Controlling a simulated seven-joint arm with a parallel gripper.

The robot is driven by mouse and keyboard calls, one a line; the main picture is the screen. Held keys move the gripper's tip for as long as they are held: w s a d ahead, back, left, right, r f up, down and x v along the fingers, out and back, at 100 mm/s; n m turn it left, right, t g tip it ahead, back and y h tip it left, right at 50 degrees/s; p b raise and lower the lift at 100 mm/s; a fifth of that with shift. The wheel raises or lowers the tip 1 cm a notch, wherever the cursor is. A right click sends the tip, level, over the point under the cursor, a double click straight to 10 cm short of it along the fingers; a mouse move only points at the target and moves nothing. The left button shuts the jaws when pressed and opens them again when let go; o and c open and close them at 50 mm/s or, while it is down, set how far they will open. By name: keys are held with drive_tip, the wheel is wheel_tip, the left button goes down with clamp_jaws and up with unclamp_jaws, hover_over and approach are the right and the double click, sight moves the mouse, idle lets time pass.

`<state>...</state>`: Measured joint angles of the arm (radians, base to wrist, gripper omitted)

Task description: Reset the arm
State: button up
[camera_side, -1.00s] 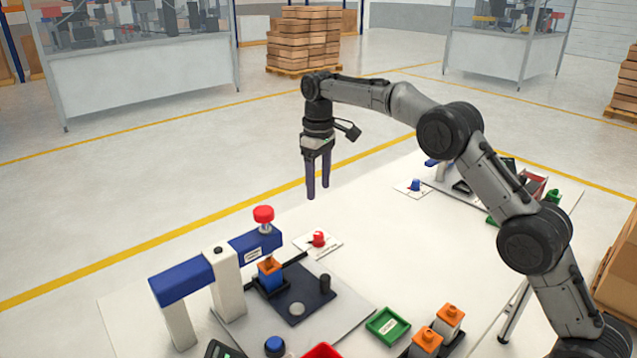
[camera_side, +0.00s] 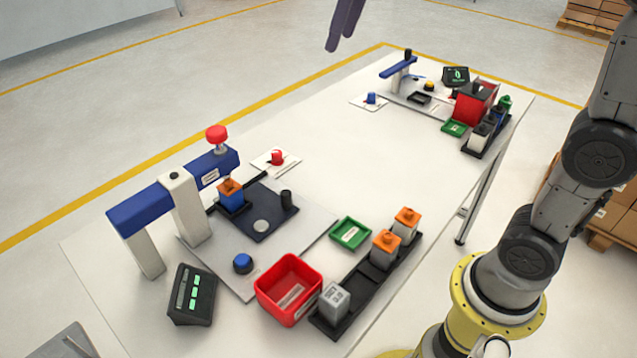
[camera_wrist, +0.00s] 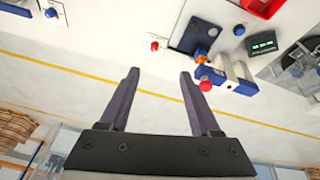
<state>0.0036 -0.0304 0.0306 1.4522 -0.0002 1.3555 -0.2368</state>
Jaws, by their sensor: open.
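My gripper (camera_side: 345,22) shows only by its dark purple fingers at the top edge of the side view, high above the floor beyond the table. In the wrist view my gripper (camera_wrist: 160,88) has its two fingers spread apart with nothing between them. The white table (camera_side: 300,120) lies below. On its near part stands a blue and white press (camera_side: 150,205) with a red knob (camera_side: 217,135). An orange-topped blue block (camera_side: 231,192) sits in the fixture under the press arm. The rest of the arm's upper links is out of the side view.
A red bin (camera_side: 262,297), a green tray (camera_side: 352,246), a black rack (camera_side: 365,290) with orange-topped and grey blocks, and a display box (camera_side: 190,318) stand near the front. A second station (camera_side: 405,95) stands at the far end. The table's middle is clear.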

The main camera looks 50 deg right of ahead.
drive_tip(key=s, duration=0.8)
drive_tip(key=s+f+m+t, duration=0.1)
drive_tip(key=s+f+m, duration=0.1)
drive_tip(key=s+f, duration=1.1)
wheel_tip(320, 180, down, 2)
drive_tip(key=shift+s+f+m+t, duration=0.1)
drive_tip(key=shift+s+m+t, duration=0.2)
drive_tip(key=shift+t, duration=0.1)
